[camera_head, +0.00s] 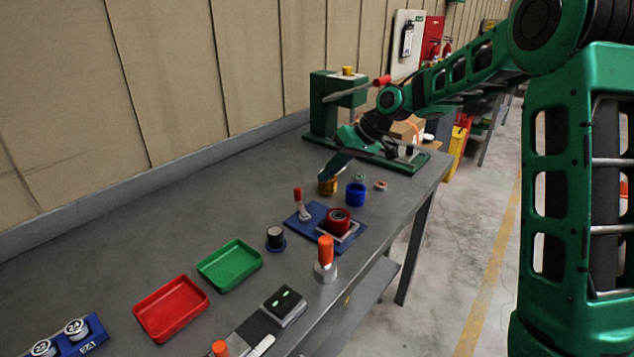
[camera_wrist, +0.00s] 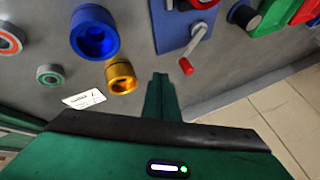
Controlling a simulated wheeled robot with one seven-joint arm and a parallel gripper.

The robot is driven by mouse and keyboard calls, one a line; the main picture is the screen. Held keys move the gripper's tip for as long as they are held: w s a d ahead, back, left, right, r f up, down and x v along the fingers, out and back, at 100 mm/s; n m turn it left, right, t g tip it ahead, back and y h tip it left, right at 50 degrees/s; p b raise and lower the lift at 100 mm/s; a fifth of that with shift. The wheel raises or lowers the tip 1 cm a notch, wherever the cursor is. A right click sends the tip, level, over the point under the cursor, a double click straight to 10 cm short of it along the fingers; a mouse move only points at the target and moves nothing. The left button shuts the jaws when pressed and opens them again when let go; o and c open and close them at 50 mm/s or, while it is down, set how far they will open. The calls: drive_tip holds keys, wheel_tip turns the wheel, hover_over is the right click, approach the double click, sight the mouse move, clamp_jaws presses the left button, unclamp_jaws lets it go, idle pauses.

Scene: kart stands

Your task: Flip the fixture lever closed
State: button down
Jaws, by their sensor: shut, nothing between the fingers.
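The fixture is a blue plate (camera_head: 318,213) on the bench, with a red round part (camera_head: 339,221) seated on it. Its lever (camera_head: 299,203) has a red grip and stands roughly upright at the plate's left side. In the wrist view, the lever (camera_wrist: 192,46) shows its red tip pointing toward the camera's lower side, beside the blue plate (camera_wrist: 163,28). My gripper (camera_head: 331,174) is shut and empty, above the bench behind the fixture. In the wrist view, its fingertips (camera_wrist: 160,77) are just left of the lever tip, apart from it.
A gold cup (camera_head: 327,187) and a blue cup (camera_head: 356,194) stand close to my gripper. An orange-handled tool (camera_head: 326,257) stands in front of the fixture. Green (camera_head: 229,265) and red (camera_head: 170,308) trays lie to the left. A green press (camera_head: 325,110) stands at the bench's far end.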

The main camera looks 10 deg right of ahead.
drive_tip(key=v, duration=0.7)
drive_tip(key=shift+w+d, duration=0.1)
drive_tip(key=shift+d, duration=0.15)
drive_tip(key=s+d+f+m+h, duration=0.1)
drive_tip(key=s+d+m+h, duration=0.45)
drive_tip(key=s+d, duration=1.2)
drive_tip(key=s+d+f+m+g, duration=0.1)
drive_tip(key=s+d+f+m, duration=0.1)
drive_tip(key=s, duration=1.1)
drive_tip(key=s+d+f+m+g+h, duration=0.1)
drive_tip(key=s+d+f+m, duration=0.2)
drive_tip(key=s, duration=0.9)
drive_tip(key=shift+s+m+g, duration=0.35)
drive_tip(key=shift+s+g, duration=0.05)
drive_tip(key=shift+f, duration=0.15)
